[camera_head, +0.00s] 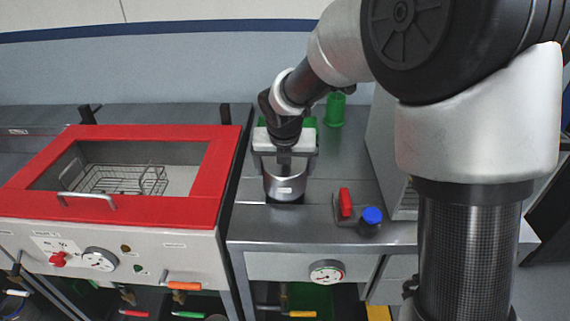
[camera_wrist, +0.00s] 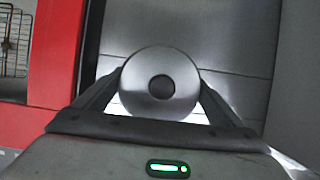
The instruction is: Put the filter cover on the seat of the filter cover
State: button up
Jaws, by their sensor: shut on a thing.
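My gripper (camera_head: 285,166) points straight down over the grey bench top. In the wrist view its two dark fingers (camera_wrist: 162,90) are shut on the filter cover (camera_wrist: 160,62), a round brushed-metal piece with a dark centre. In the head view a metal cylinder (camera_head: 285,187) with a small pale label stands upright directly below my gripper, with a dark patch at its foot. I cannot tell there where the cover ends and its seat begins, or whether they touch. The seat is hidden under the cover in the wrist view.
A red-framed basin (camera_head: 225,165) with a wire basket (camera_head: 120,180) is to the left. A green cup (camera_head: 335,108) stands behind. A red-handled part (camera_head: 345,203) and a blue-capped part (camera_head: 371,216) stand to the right. A grey cabinet is further right. The bench front edge is close.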

jog(key=shift+f, duration=0.75)
jog(key=shift+f, duration=0.2)
jog(key=o, duration=1)
jog(key=shift+s, duration=0.1)
